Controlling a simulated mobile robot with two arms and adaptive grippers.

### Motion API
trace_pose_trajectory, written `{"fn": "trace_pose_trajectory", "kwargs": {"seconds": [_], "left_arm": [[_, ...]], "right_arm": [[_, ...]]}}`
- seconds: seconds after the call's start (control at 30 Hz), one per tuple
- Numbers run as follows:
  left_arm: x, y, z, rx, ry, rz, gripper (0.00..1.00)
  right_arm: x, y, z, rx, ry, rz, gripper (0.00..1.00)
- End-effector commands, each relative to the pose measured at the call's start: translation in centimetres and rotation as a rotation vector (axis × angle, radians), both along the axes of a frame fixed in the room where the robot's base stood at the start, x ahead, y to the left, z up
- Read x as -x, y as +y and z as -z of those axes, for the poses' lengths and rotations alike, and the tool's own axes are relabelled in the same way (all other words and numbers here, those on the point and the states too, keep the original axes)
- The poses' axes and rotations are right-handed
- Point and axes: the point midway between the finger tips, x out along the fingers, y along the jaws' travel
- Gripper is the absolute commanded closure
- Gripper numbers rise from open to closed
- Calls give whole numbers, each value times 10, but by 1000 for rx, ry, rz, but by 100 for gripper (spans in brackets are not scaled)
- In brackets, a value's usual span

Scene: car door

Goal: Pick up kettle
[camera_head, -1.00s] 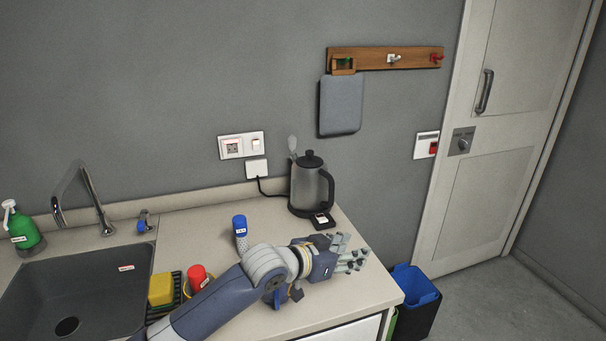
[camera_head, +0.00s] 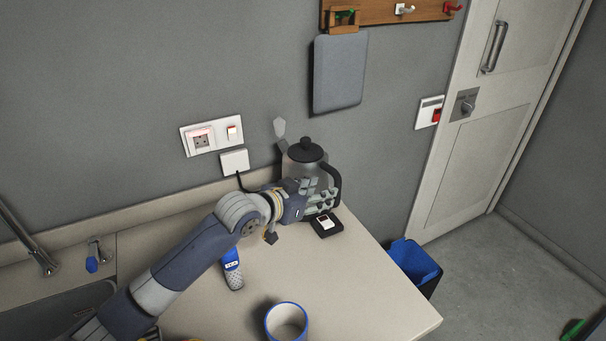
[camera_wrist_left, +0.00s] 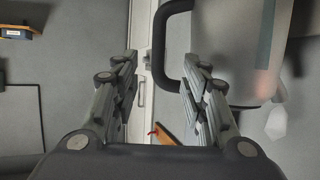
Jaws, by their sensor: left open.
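In the left wrist view, the kettle (camera_wrist_left: 240,50) is at the upper right. Its handle (camera_wrist_left: 163,50) appears between the spread fingers of my left gripper (camera_wrist_left: 158,70). I cannot tell whether they touch. My right gripper is not in view.
A blue-topped shaker (camera_head: 232,268) and a blue-rimmed cup (camera_head: 287,322) stand on the counter (camera_head: 365,290). A sink with a faucet (camera_head: 28,243) is at left. A blue-lined bin (camera_head: 414,264) stands right of the counter. The counter's right front is clear.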

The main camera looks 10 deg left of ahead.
Motion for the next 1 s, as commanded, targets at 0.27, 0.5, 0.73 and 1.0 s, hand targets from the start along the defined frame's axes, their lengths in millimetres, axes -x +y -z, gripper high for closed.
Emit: {"fn": "trace_pose_trajectory", "kwargs": {"seconds": [0.27, 0.5, 0.73, 1.0], "left_arm": [[-23, -16, 10, -1, -1, -1, 59], [-31, -24, 14, -1, 1, 0, 59], [-49, -40, 25, -1, 0, 0, 59], [-62, -48, 32, -2, -1, 1, 59]], "right_arm": [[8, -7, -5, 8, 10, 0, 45], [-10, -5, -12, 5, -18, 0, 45], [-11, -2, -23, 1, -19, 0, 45], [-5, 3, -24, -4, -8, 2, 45]]}}
